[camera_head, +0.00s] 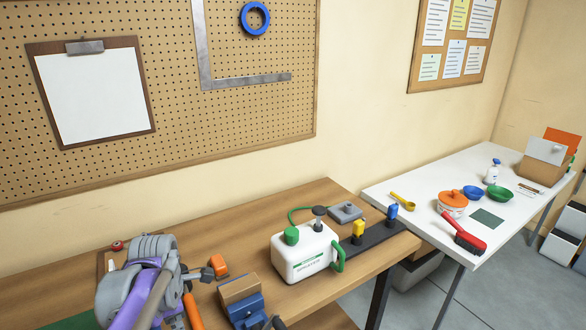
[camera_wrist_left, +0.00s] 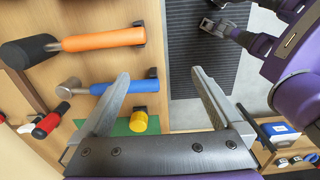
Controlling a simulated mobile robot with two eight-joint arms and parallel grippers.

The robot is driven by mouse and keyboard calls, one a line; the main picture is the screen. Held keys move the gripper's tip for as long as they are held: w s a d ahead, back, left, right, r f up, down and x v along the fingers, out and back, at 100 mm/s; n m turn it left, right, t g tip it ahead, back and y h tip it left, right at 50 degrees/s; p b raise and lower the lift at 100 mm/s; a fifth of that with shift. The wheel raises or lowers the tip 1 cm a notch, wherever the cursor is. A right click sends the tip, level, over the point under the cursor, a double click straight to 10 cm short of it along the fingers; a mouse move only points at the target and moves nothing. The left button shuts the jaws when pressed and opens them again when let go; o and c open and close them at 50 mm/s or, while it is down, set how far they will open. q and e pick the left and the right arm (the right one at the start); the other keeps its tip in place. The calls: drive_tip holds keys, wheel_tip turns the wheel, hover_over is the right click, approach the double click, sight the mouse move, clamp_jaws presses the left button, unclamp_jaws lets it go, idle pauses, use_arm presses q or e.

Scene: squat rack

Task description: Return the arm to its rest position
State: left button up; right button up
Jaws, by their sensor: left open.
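My left gripper (camera_wrist_left: 160,80) is open in the left wrist view, its two grey fingers spread wide with nothing between them. An orange-handled mallet (camera_wrist_left: 105,39) with a black head and a blue-handled hammer (camera_wrist_left: 118,86) show beyond the fingers, on a wooden surface. Neither appears held. In the head view my purple and grey left arm (camera_head: 140,285) is at the lower left, over the wooden workbench (camera_head: 200,230); its fingertips are hard to make out there.
A white jug (camera_head: 303,255) and a blue vise-like tool (camera_head: 247,308) are on the bench, right of my arm. A pegboard (camera_head: 240,130) stands behind. A white table (camera_head: 420,185) with a red brush (camera_head: 463,233) is at the right. Purple parts of my body fill the wrist view's right side.

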use_arm(q)
drive_tip(key=s+d+f+m+t, duration=0.3)
drive_tip(key=s+m, duration=0.3)
drive_tip(key=m, duration=0.5)
drive_tip(key=s+d+f+m+t, duration=0.2)
drive_tip(key=s+m, duration=0.4)
drive_tip(key=m, duration=0.6)
drive_tip(key=shift+s+d+f+m+t, duration=0.3)
drive_tip(key=shift+d+f+t, duration=0.15)
drive_tip(key=shift+d, duration=0.35)
